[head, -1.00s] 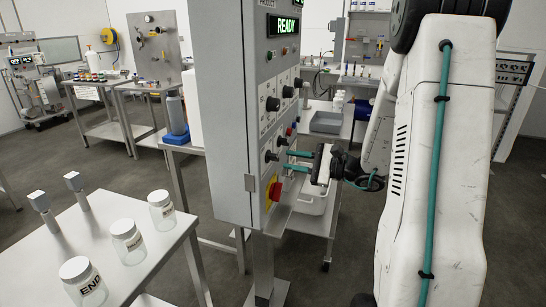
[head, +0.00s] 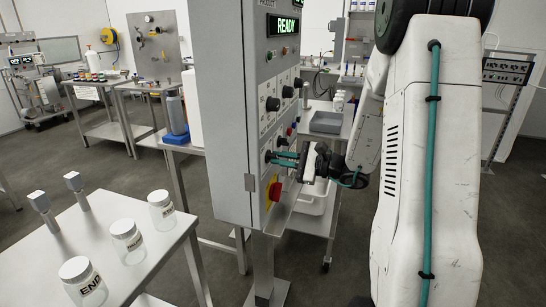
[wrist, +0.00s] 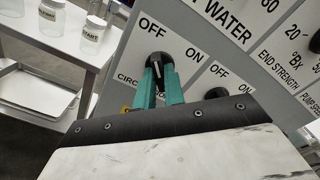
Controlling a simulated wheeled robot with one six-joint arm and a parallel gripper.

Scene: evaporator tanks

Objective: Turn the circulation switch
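The circulation switch (wrist: 156,59) is a black knob on the grey panel. OFF is printed above it and ON to its right in the wrist view. In the head view the fingertips (head: 272,158) meet the cabinet's front panel at the knob. Which mark the knob points to cannot be told.
Another OFF/ON knob (wrist: 217,70) sits close to the right of the fingers. A red emergency button (head: 275,191) on a yellow plate is just below my gripper. A steel table (head: 125,255) with jars stands left of the cabinet (head: 222,110).

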